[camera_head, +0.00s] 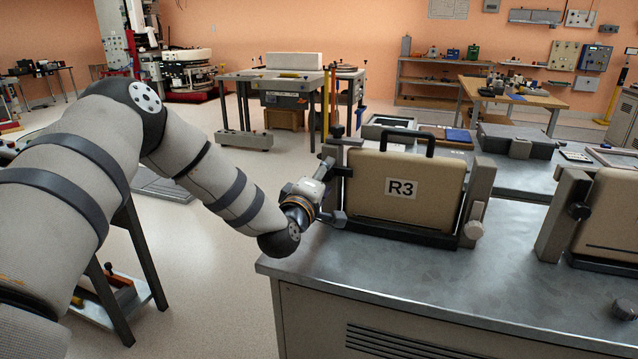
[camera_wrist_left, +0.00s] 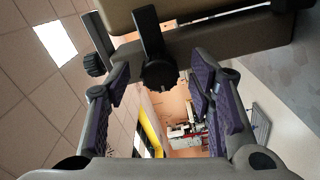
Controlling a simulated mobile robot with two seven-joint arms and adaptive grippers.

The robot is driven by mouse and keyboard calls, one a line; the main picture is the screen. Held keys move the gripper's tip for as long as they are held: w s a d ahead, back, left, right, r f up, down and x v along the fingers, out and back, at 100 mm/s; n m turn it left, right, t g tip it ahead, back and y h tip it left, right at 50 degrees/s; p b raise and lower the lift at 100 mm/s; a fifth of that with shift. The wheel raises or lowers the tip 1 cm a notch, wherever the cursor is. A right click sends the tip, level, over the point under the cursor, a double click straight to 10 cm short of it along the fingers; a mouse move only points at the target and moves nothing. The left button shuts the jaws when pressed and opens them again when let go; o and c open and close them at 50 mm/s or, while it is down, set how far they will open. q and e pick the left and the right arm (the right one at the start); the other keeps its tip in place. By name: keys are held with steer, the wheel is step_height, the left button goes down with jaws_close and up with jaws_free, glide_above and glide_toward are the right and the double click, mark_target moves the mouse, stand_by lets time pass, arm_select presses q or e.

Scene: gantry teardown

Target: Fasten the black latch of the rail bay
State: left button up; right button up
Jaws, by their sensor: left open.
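A tan case labelled R3 (camera_head: 407,188) with a black handle stands upright in a bay with grey posts on the metal bench. My left gripper (camera_head: 334,194) is at the outer side of the bay's left post (camera_head: 331,160). In the left wrist view, a black latch arm with a round knob (camera_wrist_left: 160,72) lies across the grey post (camera_wrist_left: 225,40), between the open purple-padded fingers (camera_wrist_left: 158,108) and slightly beyond their tips. The gripper appears empty. In the head view the wrist and fingers partly hide this side of the post. My right gripper is not in view.
A second tan case in a bay (camera_head: 610,215) stands at right. The bench top (camera_head: 420,275) before R3 is clear. A grey case (camera_head: 515,140) lies behind.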

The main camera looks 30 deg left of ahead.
arm_select(q)
steer(key=v, duration=1.1)
steer(key=shift+s, duration=0.1)
